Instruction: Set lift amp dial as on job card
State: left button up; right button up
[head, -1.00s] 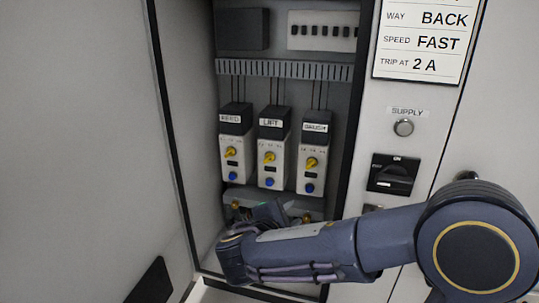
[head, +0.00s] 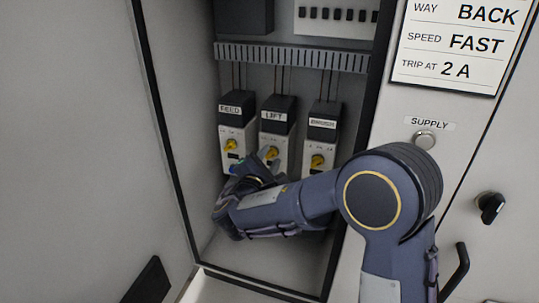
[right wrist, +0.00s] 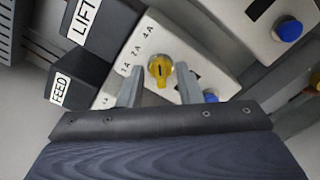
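The job card (head: 460,42) reads way BACK, speed FAST, trip at 2 A. The LIFT unit (head: 276,118) stands between the FEED and a third unit in the open cabinet. Its yellow dial (head: 271,153) also shows in the right wrist view (right wrist: 160,68), beside marks 1 A, 2 A and 4 A; I cannot tell its exact setting. My right gripper (head: 267,163) is open. In the right wrist view its fingers (right wrist: 159,88) stand apart on either side of the dial's near end, with gaps visible. My left gripper is out of view.
The FEED unit (head: 232,125) is close on the left and the third unit (head: 322,130) on the right. A slotted duct (head: 290,56) runs above. The cabinet's side frame and the supply button (head: 424,139) lie right of the units.

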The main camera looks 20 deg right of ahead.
jog(key=shift+w+d, duration=0.15)
jog(key=shift+w, duration=0.05)
grip_shut()
